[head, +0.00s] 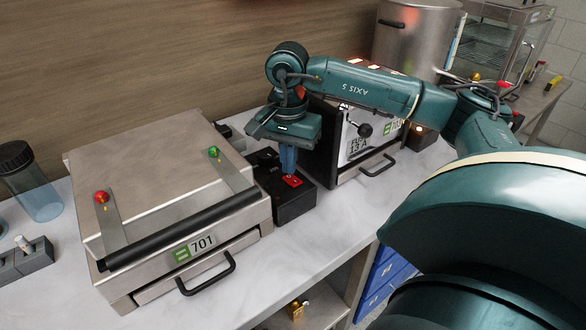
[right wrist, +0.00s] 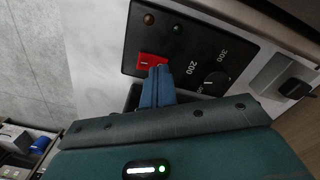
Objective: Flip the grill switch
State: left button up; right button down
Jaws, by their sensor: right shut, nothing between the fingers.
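The grill (head: 150,180) is a closed steel contact grill with a black bar handle and a "701" label, on the left of the counter in the head view. A black control box (head: 294,207) stands against its right side. The box carries a red switch (head: 292,181), which also shows in the right wrist view (right wrist: 147,61), beside a dial marked 200 and 300. My right gripper (head: 289,172) points down at the box, shut and empty. Its blue fingertips (right wrist: 161,68) are at the red switch and partly cover it; I cannot tell whether they press it. My left gripper is out of view.
A second steel appliance (head: 377,170) with a "13 A" label stands close to the right of the box. A clear jar (head: 33,190) with a black lid stands at the far left. The counter front (head: 335,205) is bare. A tall steel pot (head: 412,40) stands behind.

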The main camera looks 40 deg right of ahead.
aim_at(289, 177)
jog(key=shift+r+p, duration=1.75)
jog(key=shift+r, duration=1.15)
jog(key=shift+s+f, duration=0.1)
